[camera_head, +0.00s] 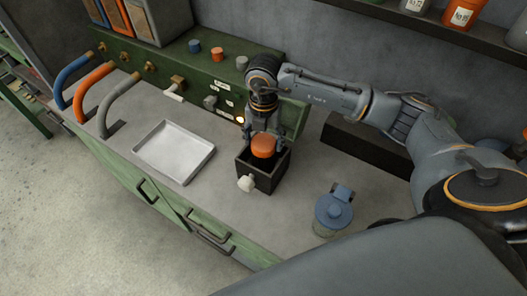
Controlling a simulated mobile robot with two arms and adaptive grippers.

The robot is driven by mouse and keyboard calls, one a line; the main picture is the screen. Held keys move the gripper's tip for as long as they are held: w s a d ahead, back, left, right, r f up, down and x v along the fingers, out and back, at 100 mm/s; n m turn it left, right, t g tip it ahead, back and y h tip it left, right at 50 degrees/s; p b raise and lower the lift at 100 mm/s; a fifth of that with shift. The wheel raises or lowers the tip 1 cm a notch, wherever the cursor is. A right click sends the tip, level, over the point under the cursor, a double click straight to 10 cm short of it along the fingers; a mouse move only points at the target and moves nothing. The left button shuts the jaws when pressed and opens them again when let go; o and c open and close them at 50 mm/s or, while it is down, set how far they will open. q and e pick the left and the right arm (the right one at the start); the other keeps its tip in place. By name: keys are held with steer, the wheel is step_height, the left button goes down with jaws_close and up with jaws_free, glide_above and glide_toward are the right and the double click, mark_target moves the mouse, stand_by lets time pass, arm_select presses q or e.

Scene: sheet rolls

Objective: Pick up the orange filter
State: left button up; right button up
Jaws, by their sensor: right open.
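The orange filter (263,145) is a short orange cylinder standing in the top of a small dark open box (256,172). My right gripper (263,133) points down over the filter from above. Its two fingers are apart, one on each side of the filter's upper part. I cannot tell whether the fingers touch it. The filter's lower part is hidden inside the box. My left gripper is not in this view.
An empty metal tray (174,151) lies left of the box. A jar with a blue lid (332,211) stands to the right. Blue, orange and grey hoses (120,100) arch at the left. A green panel with knobs (225,80) runs behind. The counter front is clear.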

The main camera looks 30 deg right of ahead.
step_height(320, 180, down, 4)
steer(key=shift+r+p, duration=0.25)
steer(key=shift+p, duration=0.55)
steer(key=shift+f, duration=0.45)
steer(key=shift+c, duration=0.4)
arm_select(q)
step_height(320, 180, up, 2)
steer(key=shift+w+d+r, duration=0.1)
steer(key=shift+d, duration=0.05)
arm_select(e)
steer(key=c, duration=1)
